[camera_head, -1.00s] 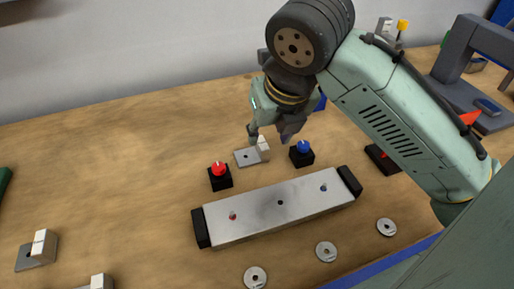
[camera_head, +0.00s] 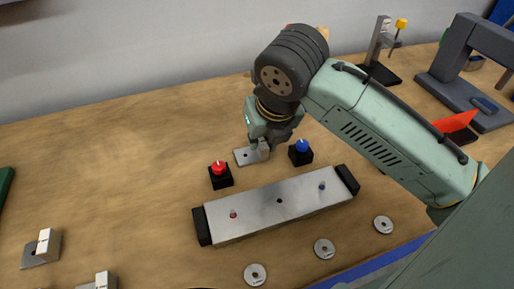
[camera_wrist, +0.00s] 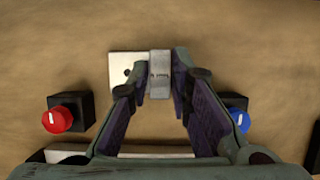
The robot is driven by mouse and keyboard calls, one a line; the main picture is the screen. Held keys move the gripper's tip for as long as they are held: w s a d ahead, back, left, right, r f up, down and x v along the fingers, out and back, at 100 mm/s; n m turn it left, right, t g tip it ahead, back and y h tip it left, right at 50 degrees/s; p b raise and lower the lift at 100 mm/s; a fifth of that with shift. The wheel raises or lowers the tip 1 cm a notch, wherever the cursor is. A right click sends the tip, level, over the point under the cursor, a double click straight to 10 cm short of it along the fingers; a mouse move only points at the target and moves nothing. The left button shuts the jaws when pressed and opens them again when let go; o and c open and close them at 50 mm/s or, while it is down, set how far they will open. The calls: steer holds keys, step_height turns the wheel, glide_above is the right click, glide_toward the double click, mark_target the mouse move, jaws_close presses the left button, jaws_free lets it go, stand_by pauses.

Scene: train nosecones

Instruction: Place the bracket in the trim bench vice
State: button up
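A bracket, a flat silver plate with a small pale upright block, lies on the bench under my gripper; its plate shows in the head view (camera_head: 242,156) and in the wrist view (camera_wrist: 124,66). My gripper (camera_head: 262,145) points down at the upright. In the wrist view my gripper (camera_wrist: 161,75) is open, its fingers on either side of the upright (camera_wrist: 160,68); whether either finger touches it is unclear. The bracket rests on the bench top. I cannot tell for sure which fixture is the trim bench vice.
A red button (camera_head: 220,172) and a blue button (camera_head: 301,150) flank the bracket. A long silver block (camera_head: 260,212) with black ends lies in front. Similar brackets (camera_head: 42,246) lie at left. A black-based clamp (camera_head: 380,72) and a grey frame (camera_head: 452,75) stand at back right.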

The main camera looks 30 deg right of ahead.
mark_target(263, 143)
jaws_close()
step_height(263, 143, up, 17)
steer(key=b, duration=0.2)
stand_by(0.7)
